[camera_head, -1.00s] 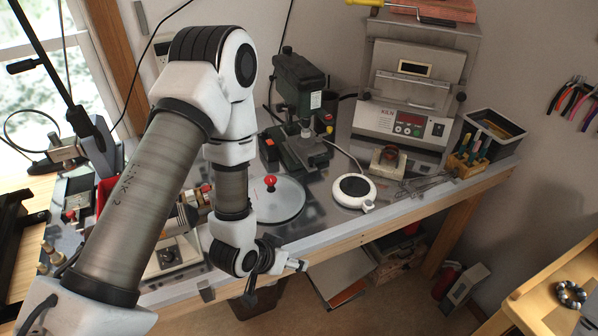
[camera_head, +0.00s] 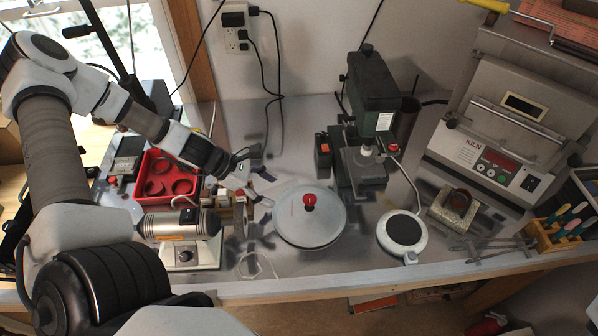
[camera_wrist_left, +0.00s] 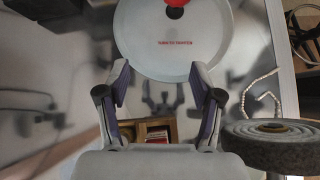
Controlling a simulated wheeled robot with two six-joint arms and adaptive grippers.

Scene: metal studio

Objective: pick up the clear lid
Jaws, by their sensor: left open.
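The clear lid (camera_head: 310,228) is a round, pale, see-through disc with a red knob (camera_head: 310,199) at its middle. It lies flat on the metal bench, left of the drill press. My left gripper (camera_head: 262,180) is open and empty, just left of the lid, with its fingers pointing toward it. In the left wrist view the lid (camera_wrist_left: 172,52) is ahead of the open fingers (camera_wrist_left: 160,80). The knob (camera_wrist_left: 175,4) is cut by the top edge there. My right gripper is not in view.
A drill press (camera_head: 366,150) stands close behind the lid. A round white device (camera_head: 402,232) is at its right. A grinder-like motor (camera_head: 182,222) and a red tray (camera_head: 165,180) are at its left. A kiln (camera_head: 505,135) is farther right. The bench front edge (camera_head: 340,287) is near.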

